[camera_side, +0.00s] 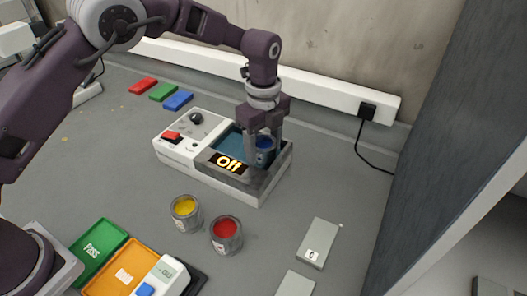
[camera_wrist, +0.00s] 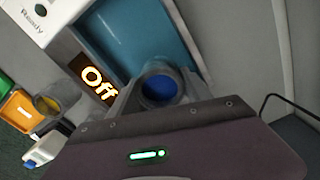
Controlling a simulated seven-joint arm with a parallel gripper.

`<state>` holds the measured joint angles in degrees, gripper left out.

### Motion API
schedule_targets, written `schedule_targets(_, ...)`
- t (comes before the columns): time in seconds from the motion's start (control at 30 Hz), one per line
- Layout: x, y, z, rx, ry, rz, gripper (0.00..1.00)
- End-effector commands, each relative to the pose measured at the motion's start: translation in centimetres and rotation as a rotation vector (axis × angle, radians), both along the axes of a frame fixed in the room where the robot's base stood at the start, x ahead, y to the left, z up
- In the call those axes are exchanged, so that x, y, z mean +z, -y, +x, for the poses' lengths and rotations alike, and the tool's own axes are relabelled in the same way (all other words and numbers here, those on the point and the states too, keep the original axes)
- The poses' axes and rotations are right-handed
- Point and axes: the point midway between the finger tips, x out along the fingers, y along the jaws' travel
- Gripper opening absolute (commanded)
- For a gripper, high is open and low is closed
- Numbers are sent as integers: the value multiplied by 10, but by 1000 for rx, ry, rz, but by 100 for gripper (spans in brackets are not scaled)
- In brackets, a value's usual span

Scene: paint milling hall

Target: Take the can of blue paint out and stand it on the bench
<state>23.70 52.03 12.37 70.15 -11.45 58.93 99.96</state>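The can of blue paint (camera_side: 265,157) is at the right end of the open blue-lined chamber (camera_side: 229,142) of a white and grey machine (camera_side: 181,155). I cannot tell whether the can touches the chamber floor. My gripper (camera_side: 264,147) points down from above, with one finger on each side of the can, shut on it. In the wrist view the fingers (camera_wrist: 160,97) press against the can's sides, and the blue paint (camera_wrist: 159,88) shows inside the rim. The machine's display (camera_side: 227,162) reads "Off". The grey bench (camera_side: 340,190) lies around the machine.
Open cans of yellow paint (camera_side: 186,213) and red paint (camera_side: 226,235) stand in front of the machine. Green (camera_side: 98,250) and orange (camera_side: 122,268) trays are at front left. Bare bench lies between the machine and that block.

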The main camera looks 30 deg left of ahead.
Motion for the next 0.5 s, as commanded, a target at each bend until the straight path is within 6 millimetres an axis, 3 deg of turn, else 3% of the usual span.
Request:
schedule_targets(0.03, 0, 0, 0, 0, 0, 0, 45)
schedule_targets(0.23, 0, 0, 0, 1, 0, 0, 6)
schedule_targets(0.5, 9, 0, 1, 0, 2, -2, 6)
